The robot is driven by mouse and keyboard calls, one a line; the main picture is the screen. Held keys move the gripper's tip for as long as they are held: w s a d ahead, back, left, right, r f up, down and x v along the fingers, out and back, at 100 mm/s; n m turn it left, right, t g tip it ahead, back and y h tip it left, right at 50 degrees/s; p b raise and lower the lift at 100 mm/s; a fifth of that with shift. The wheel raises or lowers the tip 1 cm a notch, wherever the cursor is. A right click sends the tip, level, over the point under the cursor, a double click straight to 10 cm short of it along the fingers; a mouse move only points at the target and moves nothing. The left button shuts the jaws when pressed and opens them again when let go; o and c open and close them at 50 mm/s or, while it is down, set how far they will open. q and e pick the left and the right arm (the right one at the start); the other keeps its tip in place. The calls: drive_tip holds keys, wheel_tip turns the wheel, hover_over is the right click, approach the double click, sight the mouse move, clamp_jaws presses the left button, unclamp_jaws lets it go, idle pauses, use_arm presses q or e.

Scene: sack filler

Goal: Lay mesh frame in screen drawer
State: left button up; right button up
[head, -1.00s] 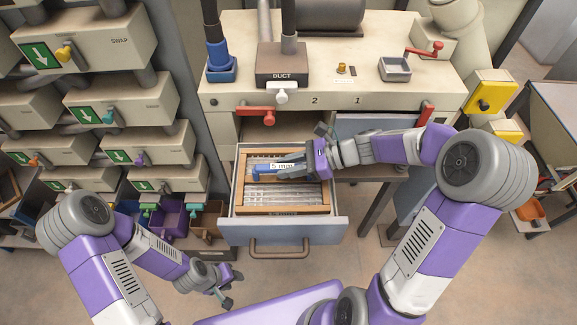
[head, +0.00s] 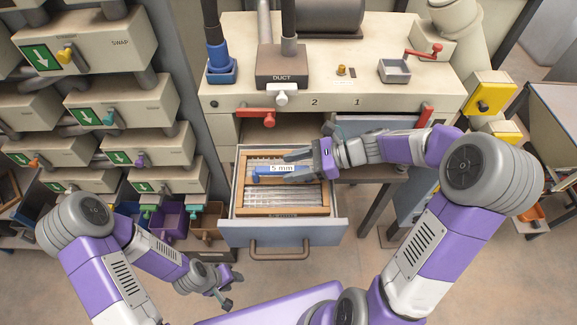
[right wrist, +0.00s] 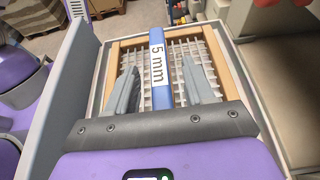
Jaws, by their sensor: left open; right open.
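The mesh frame (head: 285,211), a wooden rectangle with a wire grid and a blue bar labelled "5 mm", lies inside the open screen drawer (head: 283,233). In the right wrist view the frame's blue bar (right wrist: 161,93) runs between my fingers. My right gripper (head: 286,168) is open over the frame, its fingers on either side of the bar and apart from it. It also shows in the right wrist view (right wrist: 161,88). My left gripper (head: 231,290) is open and empty, low in front of the drawer at the left. My right gripper hides part of the frame's far right side.
The beige machine top with the duct (head: 282,66) stands behind the drawer. A red lever (head: 256,115) sits above the drawer. Labelled cabinets and small bins (head: 172,219) line the left. The floor in front of the drawer is free.

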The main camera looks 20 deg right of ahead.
drive_tip(key=v, duration=1)
drive_tip(key=shift+d+p, duration=0.15)
drive_tip(key=shift+p, duration=0.25)
